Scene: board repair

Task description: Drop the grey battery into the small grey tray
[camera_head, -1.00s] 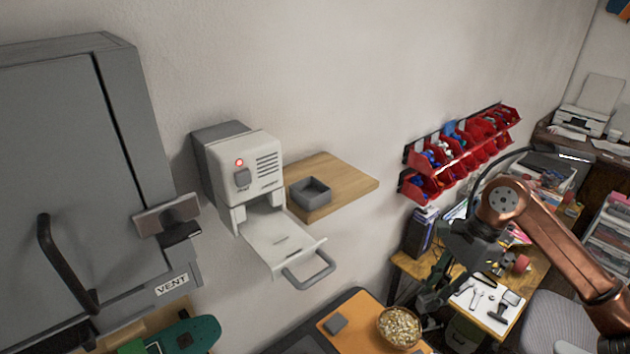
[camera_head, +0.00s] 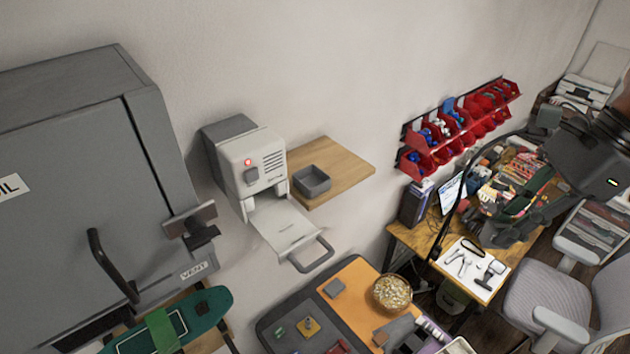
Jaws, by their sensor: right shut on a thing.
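The small grey tray (camera_head: 312,180) is an open square box. It sits on the wooden shelf at the centre left, just right of the white machine, and looks empty. My right gripper (camera_head: 476,228) is at the right, in front of the wooden desk, well apart from the tray. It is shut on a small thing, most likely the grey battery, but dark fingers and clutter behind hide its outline. My left gripper is not in view.
The white machine (camera_head: 255,165) has its drawer (camera_head: 287,229) pulled out below the shelf (camera_head: 340,166). An orange mat (camera_head: 356,275) holds a flat grey block (camera_head: 334,287) and a bowl (camera_head: 391,293). Red bins (camera_head: 462,130) hang on the wall. A grey cabinet (camera_head: 75,180) stands left.

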